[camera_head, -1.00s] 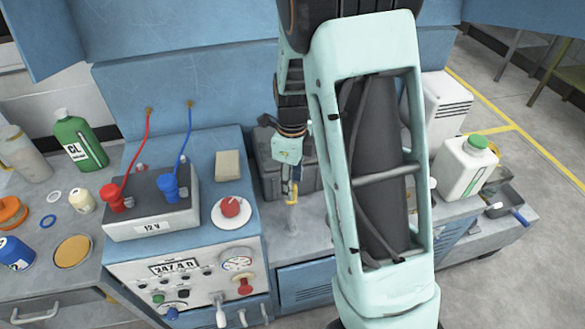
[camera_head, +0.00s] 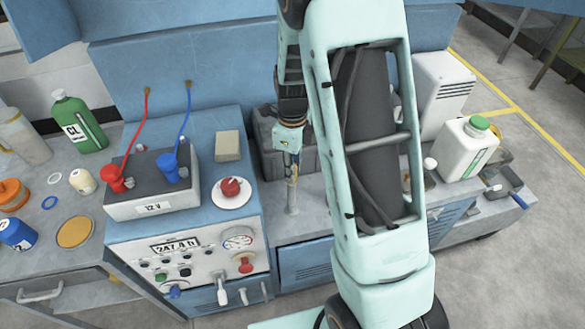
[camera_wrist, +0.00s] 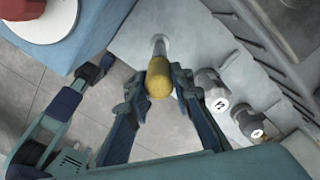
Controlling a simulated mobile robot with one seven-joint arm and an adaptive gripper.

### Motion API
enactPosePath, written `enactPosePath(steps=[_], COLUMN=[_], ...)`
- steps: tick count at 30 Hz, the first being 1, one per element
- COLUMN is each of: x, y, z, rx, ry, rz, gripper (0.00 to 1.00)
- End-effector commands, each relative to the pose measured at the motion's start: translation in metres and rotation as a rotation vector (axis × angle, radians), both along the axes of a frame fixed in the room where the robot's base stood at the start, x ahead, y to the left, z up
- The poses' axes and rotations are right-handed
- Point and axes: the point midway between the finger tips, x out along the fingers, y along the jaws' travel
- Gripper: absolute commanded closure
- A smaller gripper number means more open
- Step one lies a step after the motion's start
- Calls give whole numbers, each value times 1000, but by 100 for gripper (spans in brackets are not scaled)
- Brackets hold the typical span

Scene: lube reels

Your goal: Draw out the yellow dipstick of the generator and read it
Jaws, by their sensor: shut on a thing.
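The yellow dipstick's rounded grip (camera_wrist: 160,78) is between the fingertips of my gripper (camera_wrist: 159,82) in the wrist view. My gripper is shut on it. A pale metal tube or rod (camera_wrist: 159,46) shows just beyond the grip. In the head view my gripper (camera_head: 291,166) points down above a grey upright tube (camera_head: 292,200) right of the blue generator (camera_head: 225,290). The yellow grip is mostly covered there by the fingers. I cannot tell how far the stick is out of its tube, and no oil mark is visible.
Two white-capped fittings (camera_wrist: 217,100) stand close to the right finger in the wrist view. A 12 V battery (camera_head: 150,192) with red and blue leads and a red knob (camera_head: 231,188) top the generator. A white jug (camera_head: 464,152) with green cap stands right.

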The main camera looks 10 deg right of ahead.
Motion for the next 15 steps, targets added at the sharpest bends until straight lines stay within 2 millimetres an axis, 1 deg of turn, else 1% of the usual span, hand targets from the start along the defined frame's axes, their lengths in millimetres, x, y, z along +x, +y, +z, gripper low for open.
enactPosePath(steps=[2, 4, 15], x=[0, 0, 1], y=[0, 0, 0], z=[1, 7, 54], rx=[-1, 0, 0], ry=[-1, -1, -2], rz=[0, 0, 0], gripper=[100, 100, 100])
